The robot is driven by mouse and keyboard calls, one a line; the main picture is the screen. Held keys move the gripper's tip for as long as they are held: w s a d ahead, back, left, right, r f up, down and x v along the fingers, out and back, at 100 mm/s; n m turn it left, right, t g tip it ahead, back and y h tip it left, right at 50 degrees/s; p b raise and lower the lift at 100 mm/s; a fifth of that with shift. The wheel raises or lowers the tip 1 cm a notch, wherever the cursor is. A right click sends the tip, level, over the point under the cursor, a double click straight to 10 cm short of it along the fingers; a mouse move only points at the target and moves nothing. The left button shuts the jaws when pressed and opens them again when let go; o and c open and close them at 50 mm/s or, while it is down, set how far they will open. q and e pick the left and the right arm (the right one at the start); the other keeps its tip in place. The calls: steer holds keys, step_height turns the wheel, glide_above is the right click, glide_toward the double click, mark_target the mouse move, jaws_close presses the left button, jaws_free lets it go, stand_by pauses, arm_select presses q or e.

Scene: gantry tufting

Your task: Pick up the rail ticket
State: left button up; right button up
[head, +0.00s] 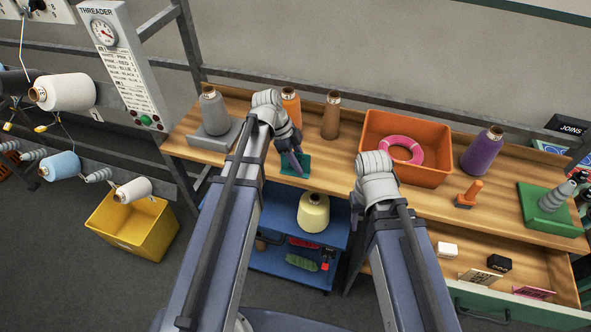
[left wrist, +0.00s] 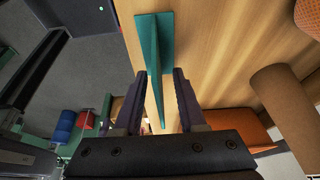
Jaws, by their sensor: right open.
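No card that I can read as the rail ticket shows clearly. A teal upright plate on a flat teal base (head: 287,165) stands at the bench's front edge. My left gripper (head: 298,168) reaches down over it. In the left wrist view my left gripper (left wrist: 155,100) is open, with the thin teal plate (left wrist: 156,50) running between its fingers, apparently with gaps at both sides. A beige card (head: 480,277) and a pink card (head: 534,292) with small print lie in the open drawer. My right wrist shows before the orange bin; its fingers are hidden.
On the wooden bench (head: 460,208) stand a grey cone (head: 214,112), a brown cone (head: 331,116), an orange bin (head: 380,126) with a pink ring, and a purple cone (head: 481,152). A blue cart (head: 275,258) sits below; a yellow bin (head: 130,228) is at left.

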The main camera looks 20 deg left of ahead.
arm_select(q)
jaws_close()
stand_by(0.6)
